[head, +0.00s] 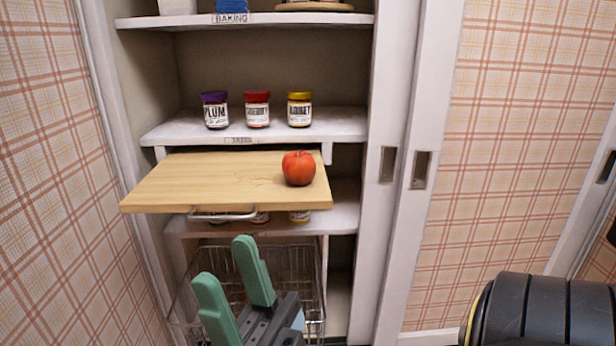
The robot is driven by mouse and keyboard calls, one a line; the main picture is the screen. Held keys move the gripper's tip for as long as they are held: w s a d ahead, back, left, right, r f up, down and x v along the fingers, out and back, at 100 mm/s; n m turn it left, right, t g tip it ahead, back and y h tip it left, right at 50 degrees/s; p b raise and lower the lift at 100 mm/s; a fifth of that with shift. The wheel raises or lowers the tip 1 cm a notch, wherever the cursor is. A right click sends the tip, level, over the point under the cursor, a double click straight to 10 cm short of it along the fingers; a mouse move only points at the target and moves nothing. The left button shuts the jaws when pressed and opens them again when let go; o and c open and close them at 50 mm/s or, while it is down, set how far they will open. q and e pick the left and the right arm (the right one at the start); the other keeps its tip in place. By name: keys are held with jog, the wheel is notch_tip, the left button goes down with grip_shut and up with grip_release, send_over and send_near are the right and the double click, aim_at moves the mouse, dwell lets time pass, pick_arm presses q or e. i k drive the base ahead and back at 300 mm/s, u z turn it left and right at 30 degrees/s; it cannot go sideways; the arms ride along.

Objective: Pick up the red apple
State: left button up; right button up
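The red apple (299,168) sits on the right part of a light wooden pull-out board (190,184), near its right edge. My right gripper (225,262) has green fingers that stand apart with nothing between them. It is below and in front of the board, to the lower left of the apple and clear of it. My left gripper is not in view.
Jars with purple (215,110), red (257,109) and yellow (299,109) lids stand on the shelf above the board. A wire basket (310,275) is below, behind my gripper. White door frames (405,170) and a plaid wall (510,170) are at right.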

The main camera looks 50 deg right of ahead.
aim_at(299, 168)
jog(key=k, duration=0.35)
jog(key=z, duration=0.9)
